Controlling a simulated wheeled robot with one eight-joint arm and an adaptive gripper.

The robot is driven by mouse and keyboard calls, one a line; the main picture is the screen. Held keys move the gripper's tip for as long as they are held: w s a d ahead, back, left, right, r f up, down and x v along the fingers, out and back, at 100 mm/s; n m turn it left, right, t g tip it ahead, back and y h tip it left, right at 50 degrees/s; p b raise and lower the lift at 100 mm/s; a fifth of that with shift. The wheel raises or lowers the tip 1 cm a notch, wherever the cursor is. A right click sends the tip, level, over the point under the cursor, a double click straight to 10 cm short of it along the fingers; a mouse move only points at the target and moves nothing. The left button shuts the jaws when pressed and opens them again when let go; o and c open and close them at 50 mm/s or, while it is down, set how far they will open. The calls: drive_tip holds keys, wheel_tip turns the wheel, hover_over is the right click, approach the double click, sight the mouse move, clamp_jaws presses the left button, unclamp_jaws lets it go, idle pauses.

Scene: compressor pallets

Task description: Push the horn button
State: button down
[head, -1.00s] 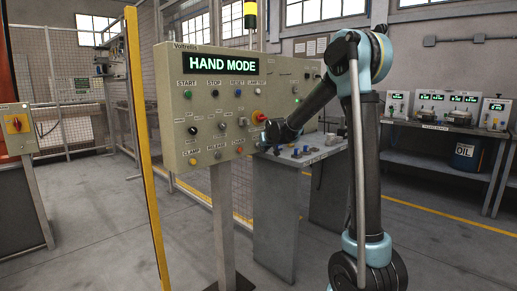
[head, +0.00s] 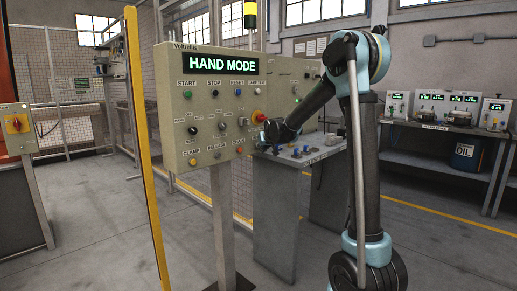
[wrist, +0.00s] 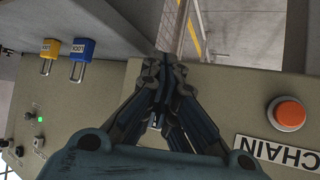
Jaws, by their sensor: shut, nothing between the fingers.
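A beige control panel (head: 180,75) stands on a post, with a lit "HAND MODE" display and rows of buttons and switches. I cannot read a horn label on it. An orange button (head: 239,149) is at its lower right; its label is too small to read. My gripper (head: 270,132) is at the panel's right edge, close to the red emergency stop (head: 258,117). In the wrist view my gripper (wrist: 163,68) is shut and empty, its fingers together. An orange-red button (wrist: 287,113) beside a label reading "CHAIN" lies right of the fingers, apart from them.
A blue padlock (wrist: 82,50) and a yellow padlock (wrist: 50,48) show in the wrist view. A grey bench (head: 280,175) with small parts stands behind the panel. A yellow post (head: 142,130) stands left of it. The floor at lower left is clear.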

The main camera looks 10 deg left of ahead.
drive_tip(key=shift+w+a, duration=0.1)
idle(0.3)
drive_tip(key=shift+s+d, duration=0.6)
drive_tip(key=shift+d, duration=0.15)
drive_tip(key=shift+s, duration=0.1)
drive_tip(key=shift+s+d, duration=0.9)
drive_tip(key=shift+d, duration=0.3)
drive_tip(key=shift+s+d, duration=0.85)
drive_tip(key=shift+d, duration=0.3)
drive_tip(key=s+d+m+g+h, duration=0.1)
drive_tip(key=s+d+g, duration=0.1)
drive_tip(key=s+d, duration=0.9)
drive_tip(key=s+d+f+m+g+h, duration=0.1)
drive_tip(key=s+d+f, duration=0.4)
drive_tip(key=s, duration=0.8)
drive_tip(key=s+d+f+m+g+h, duration=0.1)
drive_tip(key=s+d+f+g, duration=0.2)
drive_tip(key=s, duration=1)
drive_tip(key=s+d+f+m+g, duration=0.1)
drive_tip(key=s+d+f, duration=0.5)
drive_tip(key=s, duration=0.7)
drive_tip(key=shift+d+f+g+h, duration=0.3)
drive_tip(key=shift+f+g+h, duration=0.1)
drive_tip(key=shift+f, duration=0.5)
